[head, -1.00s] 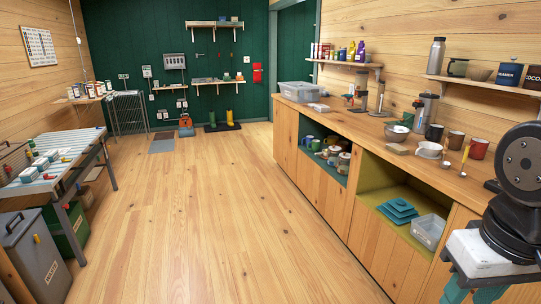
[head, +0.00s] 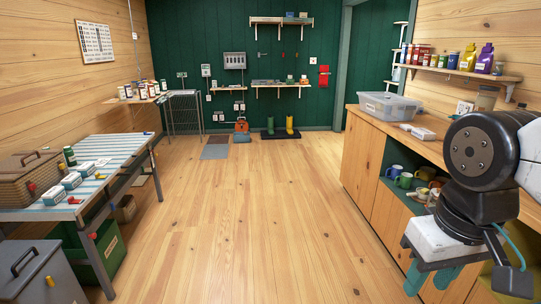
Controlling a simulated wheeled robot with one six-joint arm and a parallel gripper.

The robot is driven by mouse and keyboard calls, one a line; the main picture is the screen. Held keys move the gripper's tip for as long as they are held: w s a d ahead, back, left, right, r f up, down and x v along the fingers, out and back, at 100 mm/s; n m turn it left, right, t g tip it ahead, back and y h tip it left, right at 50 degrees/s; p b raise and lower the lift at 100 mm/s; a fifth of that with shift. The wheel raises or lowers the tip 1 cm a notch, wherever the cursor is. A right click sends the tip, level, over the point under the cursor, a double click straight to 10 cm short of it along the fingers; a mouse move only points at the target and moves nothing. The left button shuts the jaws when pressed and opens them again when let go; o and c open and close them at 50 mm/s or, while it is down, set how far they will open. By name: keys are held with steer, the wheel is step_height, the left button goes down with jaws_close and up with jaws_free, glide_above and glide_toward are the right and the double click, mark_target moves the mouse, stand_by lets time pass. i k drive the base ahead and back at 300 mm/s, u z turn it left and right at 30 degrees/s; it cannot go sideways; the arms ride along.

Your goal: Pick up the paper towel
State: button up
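I cannot make out a paper towel in the head view.
On the left stand a striped-top table (head: 105,150) with a wicker basket (head: 25,178), a grey bin (head: 50,275) and a green crate (head: 105,250). A clear plastic tub (head: 390,105) sits on the counter.

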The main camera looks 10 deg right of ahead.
mark_target(406, 127)
steer(key=i, duration=1.95)
steer(key=z, duration=0.65)
steer(key=i, duration=2)
steer(key=z, duration=0.8)
steer(key=i, duration=0.55)
steer(key=z, duration=0.1)
